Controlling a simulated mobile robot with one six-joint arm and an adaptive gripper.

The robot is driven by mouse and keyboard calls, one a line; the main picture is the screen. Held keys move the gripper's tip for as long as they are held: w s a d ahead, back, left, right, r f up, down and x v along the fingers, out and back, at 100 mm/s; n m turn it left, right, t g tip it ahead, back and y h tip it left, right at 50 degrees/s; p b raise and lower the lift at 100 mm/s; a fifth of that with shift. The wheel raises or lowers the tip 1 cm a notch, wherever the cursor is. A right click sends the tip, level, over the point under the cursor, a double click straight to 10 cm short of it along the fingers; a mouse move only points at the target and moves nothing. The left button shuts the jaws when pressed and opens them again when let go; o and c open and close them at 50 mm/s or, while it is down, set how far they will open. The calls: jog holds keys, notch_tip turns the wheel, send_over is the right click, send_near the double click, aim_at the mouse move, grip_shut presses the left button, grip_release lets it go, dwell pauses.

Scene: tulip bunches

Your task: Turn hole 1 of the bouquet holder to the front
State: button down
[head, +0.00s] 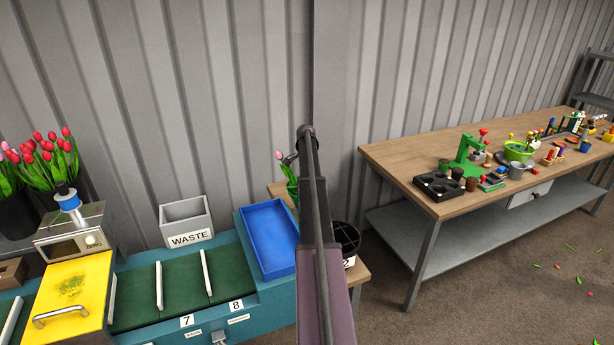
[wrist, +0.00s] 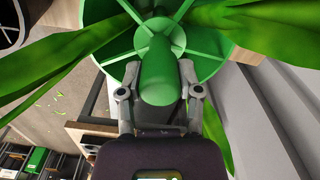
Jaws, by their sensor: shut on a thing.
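The green bouquet holder (wrist: 208,45) fills the top of the wrist view. It is a round wheel with spokes and open holes between them, and a thick green knob at its centre. My gripper (wrist: 159,75) is shut on this knob (wrist: 158,72), one finger on each side. Long green leaves cross the holder at left and right. No hole number can be read. In the head view, pink tulips and a green part of the holder (head: 292,188) show just left of my arm, which hides my gripper and most of the holder.
A black divided container (head: 347,236) labelled 2 stands right of my arm. A blue tray (head: 267,237) and a WASTE box (head: 186,218) are to the left. A wooden workbench (head: 420,150) with small tools stands at right, with open floor before it.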

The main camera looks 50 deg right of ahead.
jog(key=shift+w, duration=0.2)
jog(key=shift+c, duration=1.3)
grip_release()
jog(key=shift+s, duration=0.1)
jog(key=shift+r, duration=0.1)
